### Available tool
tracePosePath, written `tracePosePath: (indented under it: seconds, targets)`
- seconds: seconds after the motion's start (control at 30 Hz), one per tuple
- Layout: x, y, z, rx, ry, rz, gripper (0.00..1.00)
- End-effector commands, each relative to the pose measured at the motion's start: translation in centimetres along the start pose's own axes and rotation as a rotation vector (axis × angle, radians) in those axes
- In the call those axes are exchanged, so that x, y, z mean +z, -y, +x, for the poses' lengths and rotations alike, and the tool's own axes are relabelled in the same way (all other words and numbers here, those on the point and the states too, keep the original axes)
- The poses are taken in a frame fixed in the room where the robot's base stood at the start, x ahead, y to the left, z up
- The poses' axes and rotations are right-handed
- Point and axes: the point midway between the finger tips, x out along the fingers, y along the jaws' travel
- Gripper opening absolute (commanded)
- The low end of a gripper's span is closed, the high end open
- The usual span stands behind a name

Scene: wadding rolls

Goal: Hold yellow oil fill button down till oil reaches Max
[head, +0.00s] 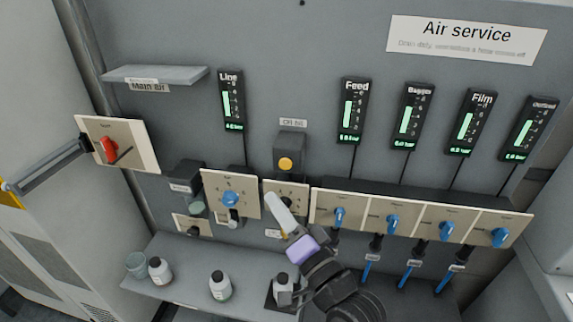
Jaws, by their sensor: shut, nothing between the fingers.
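The yellow oil fill button (285,164) is on a dark box (290,146) in the middle of the wall panel, under a small label (293,122). My gripper (271,197) is shut and empty. Its pale fingertips are below and slightly left of the button in the picture, apart from it, in front of a beige plate (299,190). My gripper and arm cover part of this plate and what is below it. I cannot make out an oil level or a Max mark.
Line gauge (231,101) and several gauges at right are lit green. A blue knob (230,199) is left of my gripper; several blue valves, including one (340,217), are right. A red switch (109,148) is far left. Bottles, including one (220,285), stand on the lower shelf (190,290).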

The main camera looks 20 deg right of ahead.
Motion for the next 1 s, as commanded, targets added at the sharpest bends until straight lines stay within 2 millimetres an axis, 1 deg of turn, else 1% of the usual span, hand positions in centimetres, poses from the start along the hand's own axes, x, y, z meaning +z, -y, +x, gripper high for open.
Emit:
tracePosePath:
  seconds: [0.17,0.53,0.7,0.8,1.0]
  targets:
    - [-0.1,-0.3,0.2,0.001,-0.001,0.0,0.0]
    - [-1.3,-2.0,2.1,-0.004,-0.003,0.001,0.0]
    - [-2.6,-3.3,3.8,0.0,-0.006,0.002,0.0]
    - [-3.3,-3.7,4.6,0.0,-0.006,0.0,0.0]
    - [-4.2,-4.4,5.8,0.001,-0.003,0.0,0.0]
